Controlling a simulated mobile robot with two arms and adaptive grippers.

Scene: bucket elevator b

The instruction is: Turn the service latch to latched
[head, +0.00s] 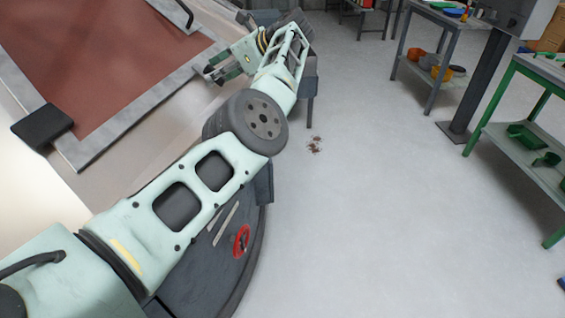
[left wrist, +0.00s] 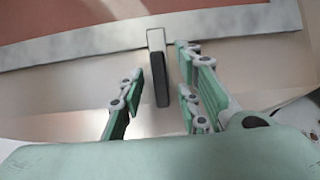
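My left gripper (head: 218,68) reaches the lower right side of a framed red-brown panel in the head view. In the left wrist view the same gripper (left wrist: 158,85) is open, with one finger on each side of a small bar-shaped latch (left wrist: 159,72). The latch has a light grey top and a dark face, and it stands across the edge of the panel's grey frame. The right-hand finger is close to the latch; I cannot tell whether they touch. In the head view I cannot make out the latch at the gripper. My right gripper is not in view.
Shelved tables (head: 440,80) and a green-framed rack (head: 535,140) stand at the right. The grey floor (head: 400,220) between is largely clear.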

